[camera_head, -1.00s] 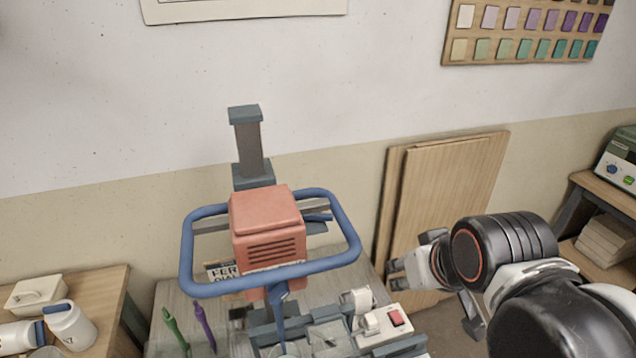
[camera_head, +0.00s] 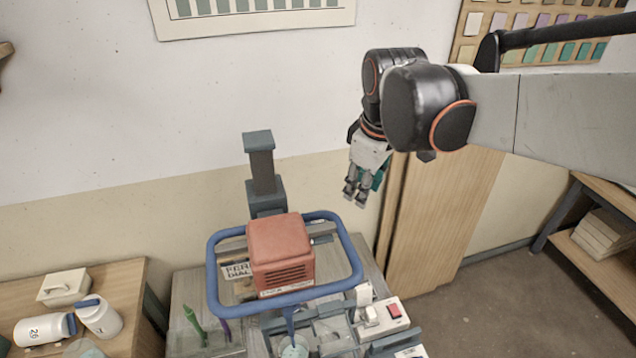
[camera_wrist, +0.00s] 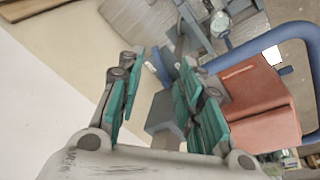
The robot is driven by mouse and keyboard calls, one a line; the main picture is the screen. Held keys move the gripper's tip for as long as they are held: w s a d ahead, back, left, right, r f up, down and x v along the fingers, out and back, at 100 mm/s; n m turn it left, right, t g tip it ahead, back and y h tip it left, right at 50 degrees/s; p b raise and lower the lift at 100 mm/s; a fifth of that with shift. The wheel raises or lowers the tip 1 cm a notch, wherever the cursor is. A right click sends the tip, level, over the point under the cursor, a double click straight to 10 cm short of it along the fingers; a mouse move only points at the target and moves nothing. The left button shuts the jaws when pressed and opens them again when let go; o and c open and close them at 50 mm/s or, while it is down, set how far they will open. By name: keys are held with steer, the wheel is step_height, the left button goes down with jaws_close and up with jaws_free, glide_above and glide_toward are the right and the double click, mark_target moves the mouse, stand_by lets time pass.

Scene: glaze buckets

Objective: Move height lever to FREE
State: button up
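The mixer has a red motor head (camera_head: 282,250) inside a blue ring guard (camera_head: 214,285), in front of a grey column (camera_head: 262,165). My gripper (camera_head: 357,192) hangs in the air to the right of the column, above the ring, pointing down. In the wrist view its teal-padded fingers (camera_wrist: 160,90) are apart with nothing held. There the column's top block (camera_wrist: 166,112) shows between and below the fingers, and the red head (camera_wrist: 258,105) lies right. A small blue-ended piece (camera_wrist: 155,73) shows beyond the fingers; I cannot tell whether it is the height lever. No FREE marking is readable.
A white switch box (camera_head: 384,319) with a red switch sits at the bench's right front. Wooden boards (camera_head: 445,215) lean on the wall right of the mixer. Air around my gripper looks clear.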

steer(key=w+a+f+n+g, duration=0.3)
steer(key=w+a+f+n, duration=0.25)
steer(key=w+a, duration=0.2)
steer(key=shift+n, duration=0.25)
steer(key=f, duration=0.8)
steer(key=w+d+f, duration=0.1)
steer(key=f, duration=0.4)
jaws_close()
